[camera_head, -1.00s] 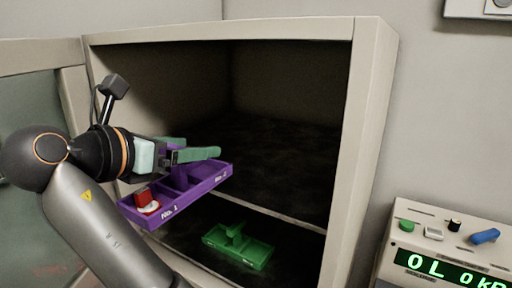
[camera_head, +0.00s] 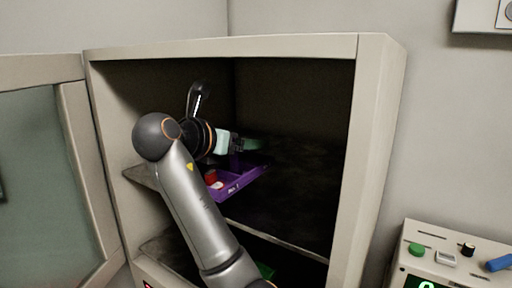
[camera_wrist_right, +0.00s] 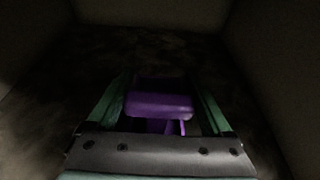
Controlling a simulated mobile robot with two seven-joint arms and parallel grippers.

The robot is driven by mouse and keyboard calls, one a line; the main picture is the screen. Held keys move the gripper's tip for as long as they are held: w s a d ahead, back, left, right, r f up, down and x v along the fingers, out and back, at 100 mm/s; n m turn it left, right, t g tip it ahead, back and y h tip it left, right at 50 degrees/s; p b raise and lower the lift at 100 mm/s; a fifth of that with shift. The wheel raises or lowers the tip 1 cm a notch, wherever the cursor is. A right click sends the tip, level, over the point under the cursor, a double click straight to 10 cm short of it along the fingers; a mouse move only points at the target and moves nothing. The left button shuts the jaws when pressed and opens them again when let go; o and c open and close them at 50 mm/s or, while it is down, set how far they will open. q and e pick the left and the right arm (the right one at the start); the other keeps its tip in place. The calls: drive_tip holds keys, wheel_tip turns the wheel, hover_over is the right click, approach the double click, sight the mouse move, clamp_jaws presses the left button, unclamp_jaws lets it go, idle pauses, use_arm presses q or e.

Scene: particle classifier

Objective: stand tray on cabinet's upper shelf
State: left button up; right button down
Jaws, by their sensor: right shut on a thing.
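The purple tray (camera_head: 239,184) is inside the cabinet (camera_head: 375,130), over the upper shelf (camera_head: 290,210). It looks roughly level, with a red-and-white item (camera_head: 213,180) in its left part. I cannot tell whether its base touches the shelf. My right gripper (camera_head: 248,145), with green fingers, is shut on the tray's raised middle handle. In the right wrist view the purple handle (camera_wrist_right: 160,105) sits between the two fingers (camera_wrist_right: 160,90). My right arm hides part of the tray's left side. My left gripper is not in view.
A green tray (camera_head: 265,270) is on the lower level, mostly hidden by my arm. The cabinet door (camera_head: 70,150) stands open at the left. A device with buttons (camera_head: 450,255) stands at the lower right. The upper shelf looks clear to the right and behind.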

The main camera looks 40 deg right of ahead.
sight(256, 162)
drive_tip(key=d, duration=0.1)
drive_tip(key=w+d, duration=0.1)
drive_tip(key=d, duration=0.1)
drive_tip(key=w+d, duration=0.1)
drive_tip(key=shift+d, duration=0.3)
wheel_tip(256, 162, down, 4)
drive_tip(key=shift+r+p, duration=0.25)
drive_tip(key=shift+p, duration=0.2)
unclamp_jaws()
drive_tip(key=shift+f, duration=0.1)
drive_tip(key=b+v, duration=0.1)
drive_tip(key=v, duration=1.1)
drive_tip(key=shift+s+b, duration=0.15)
drive_tip(key=shift+b, duration=0.2)
